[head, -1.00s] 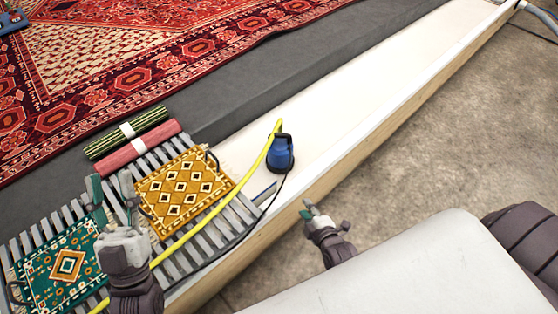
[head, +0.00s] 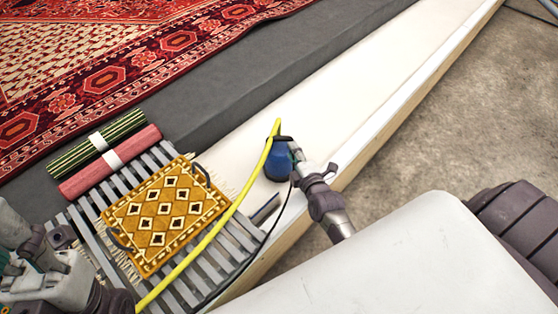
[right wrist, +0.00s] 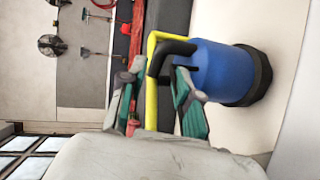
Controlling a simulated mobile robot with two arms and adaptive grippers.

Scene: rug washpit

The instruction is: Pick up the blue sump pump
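The blue sump pump (head: 279,163) stands upright in the white trough, with a black top handle and a yellow hose (head: 214,229) rising from it. My right gripper (head: 294,148) is at the pump's upper right side. In the right wrist view, the pump (right wrist: 222,70) is close ahead. There my right gripper (right wrist: 155,85) has its green-padded fingers apart, with the black handle (right wrist: 170,52) and the yellow hose showing at and between the fingertips. I cannot tell whether they touch. My left gripper (head: 40,265) is at the lower left, partly cut off, its opening unclear.
A slatted grate (head: 235,243) carries a gold patterned mat (head: 165,212) with dark handles. Green and red rolls (head: 110,160) lie behind it. The trough's wooden-sided rim (head: 400,113) runs along the right. A black cord (head: 270,235) trails from the pump. The trough beyond the pump is clear.

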